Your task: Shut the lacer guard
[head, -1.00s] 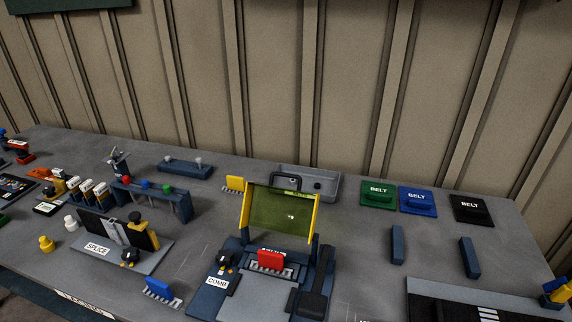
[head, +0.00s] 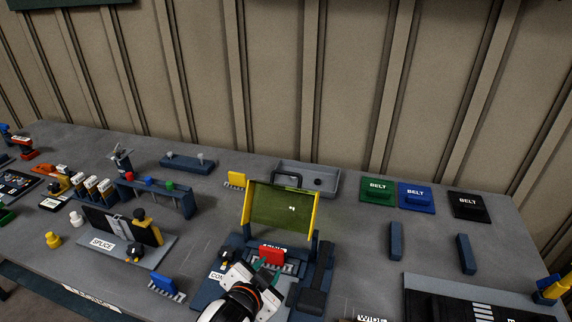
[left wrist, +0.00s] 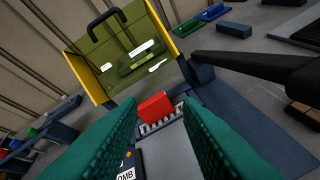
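The lacer guard (head: 280,208) is a green see-through panel with yellow sides and a dark handle (head: 287,176) on its top edge. It stands raised at the back of the dark blue lacer (head: 314,290). It also shows in the left wrist view (left wrist: 112,52), tilted up. A red comb (head: 271,255) sits in the lacer below the guard. My left gripper (head: 268,270) is in front of the guard, over the lacer's front. In the left wrist view its green fingers (left wrist: 160,125) are apart with nothing between them; the red comb lies beyond them. My right gripper is not in view.
A black lever arm (head: 315,280) stands at the lacer's right side. A grey tray (head: 325,182) lies behind the guard and a yellow comb (head: 236,179) at its left. The splice stand (head: 125,250) and a blue comb (head: 165,284) lie left.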

